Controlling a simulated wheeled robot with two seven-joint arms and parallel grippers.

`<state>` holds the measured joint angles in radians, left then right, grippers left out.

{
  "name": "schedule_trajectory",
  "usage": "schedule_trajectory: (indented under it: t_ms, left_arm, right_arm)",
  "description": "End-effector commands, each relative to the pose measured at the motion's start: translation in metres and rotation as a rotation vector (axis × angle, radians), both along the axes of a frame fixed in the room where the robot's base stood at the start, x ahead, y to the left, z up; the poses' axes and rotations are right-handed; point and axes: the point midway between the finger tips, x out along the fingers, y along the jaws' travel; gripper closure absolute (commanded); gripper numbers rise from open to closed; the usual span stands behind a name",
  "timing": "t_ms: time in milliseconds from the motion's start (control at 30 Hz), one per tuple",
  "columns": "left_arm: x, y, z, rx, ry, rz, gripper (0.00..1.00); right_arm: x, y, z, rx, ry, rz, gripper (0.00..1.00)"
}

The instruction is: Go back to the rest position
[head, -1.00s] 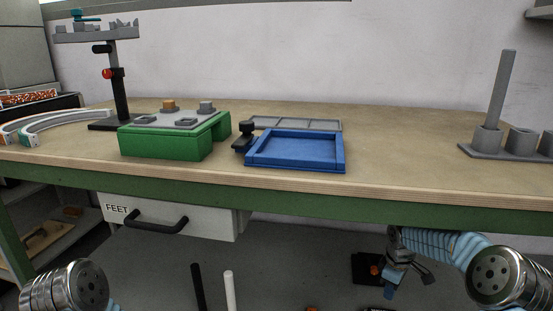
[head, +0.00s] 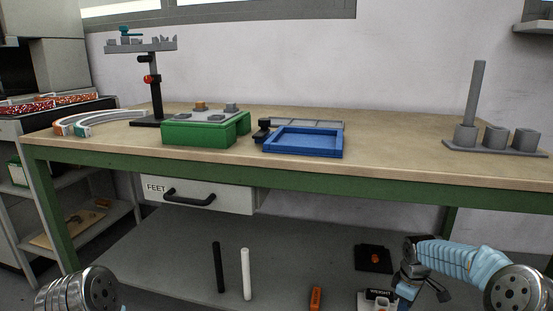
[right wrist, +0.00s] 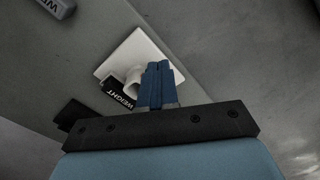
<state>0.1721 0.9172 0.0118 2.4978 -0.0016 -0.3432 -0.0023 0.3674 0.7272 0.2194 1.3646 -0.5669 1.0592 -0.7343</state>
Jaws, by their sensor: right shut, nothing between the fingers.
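My right gripper (head: 404,293) hangs low in front of the bench at the lower right of the head view. In the right wrist view its blue fingers (right wrist: 157,84) are together and empty. Behind them lies a white piece marked WEIGHT (right wrist: 138,62), apart from or overlapped by the fingertips; I cannot tell the gap. My right arm (head: 455,262) has a light blue sleeve and bends in from the right. Only a metal joint of my left arm (head: 80,292) shows at the lower left; the left gripper is out of view.
The wooden bench (head: 370,165) carries a green box (head: 200,134), a blue tray (head: 303,153), a grey stand (head: 153,85) and a grey peg holder (head: 495,150). A FEET drawer (head: 230,198) hangs below. Black and white rods (head: 246,273) stand on the lower shelf (head: 170,250).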

Motion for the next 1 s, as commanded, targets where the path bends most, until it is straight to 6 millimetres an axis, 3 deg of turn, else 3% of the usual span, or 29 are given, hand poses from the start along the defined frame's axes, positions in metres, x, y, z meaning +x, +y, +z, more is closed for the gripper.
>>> schedule_trajectory:
  t_ms: [367, 467, 633, 767, 900, 1000]
  left_arm:
    - [0.0, -0.001, 0.017, 0.0, -0.001, -0.002, 0.57]
    - [0.0, -0.001, 0.024, -0.001, -0.001, -0.002, 0.57]
    - [-0.001, -0.002, 0.041, -0.001, -0.001, -0.004, 0.57]
    - [-0.001, -0.003, 0.06, -0.002, -0.001, -0.006, 0.57]
    - [-0.002, -0.005, 0.087, -0.003, -0.002, -0.009, 0.57]
    - [-0.003, -0.006, 0.1, -0.003, -0.001, -0.011, 0.57]
  right_arm:
    - [-0.014, 0.055, -0.032, 0.101, -0.011, -0.056, 1.0]
    - [-0.024, 0.078, -0.043, 0.145, -0.014, -0.089, 1.0]
    - [-0.055, 0.131, -0.067, 0.243, -0.001, -0.194, 1.0]
    - [-0.101, 0.179, -0.083, 0.328, 0.028, -0.341, 1.0]
    - [-0.182, 0.228, -0.09, 0.391, 0.084, -0.606, 1.0]
    - [-0.234, 0.241, -0.087, 0.386, 0.107, -0.79, 1.0]
